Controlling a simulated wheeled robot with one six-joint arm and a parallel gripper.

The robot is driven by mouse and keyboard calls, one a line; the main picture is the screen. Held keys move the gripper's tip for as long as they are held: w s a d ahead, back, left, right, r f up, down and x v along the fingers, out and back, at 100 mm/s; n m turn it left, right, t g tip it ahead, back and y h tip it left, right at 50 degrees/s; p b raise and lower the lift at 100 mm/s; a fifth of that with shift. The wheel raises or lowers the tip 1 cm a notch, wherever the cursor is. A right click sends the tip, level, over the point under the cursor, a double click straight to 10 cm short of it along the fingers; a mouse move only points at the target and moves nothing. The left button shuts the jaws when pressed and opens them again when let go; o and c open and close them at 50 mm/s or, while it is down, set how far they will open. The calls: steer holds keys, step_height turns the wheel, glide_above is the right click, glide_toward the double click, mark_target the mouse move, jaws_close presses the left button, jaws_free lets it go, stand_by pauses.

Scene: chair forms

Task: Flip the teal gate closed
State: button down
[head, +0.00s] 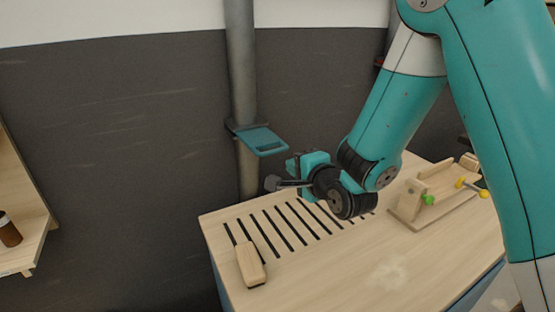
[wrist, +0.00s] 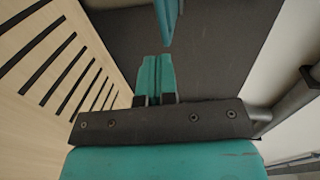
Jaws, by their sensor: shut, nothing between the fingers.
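The teal gate (head: 262,140) is a flat panel with a dark slot. It is held by a dark bracket on the grey upright pipe and sticks out toward the right, roughly level with a slight tilt. My gripper (head: 292,166) is just below and right of its outer end, apart from it as far as I can tell. In the wrist view, the teal fingers of my gripper (wrist: 154,62) are together with nothing between them. A narrow teal piece at the top of that view, apparently the gate (wrist: 167,18), is just beyond the fingertips.
The grey pipe (head: 241,80) stands against the dark wall. A slotted wooden table (head: 330,265) lies below my gripper, with a wooden block (head: 250,264) at its front left. A wooden fixture with green and yellow knobs (head: 432,190) is at the right. A wooden shelf (head: 20,215) is far left.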

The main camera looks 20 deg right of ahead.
mark_target(274, 153)
steer(key=p+x, duration=0.1)
steer(key=x, duration=0.8)
steer(key=shift+d, duration=0.1)
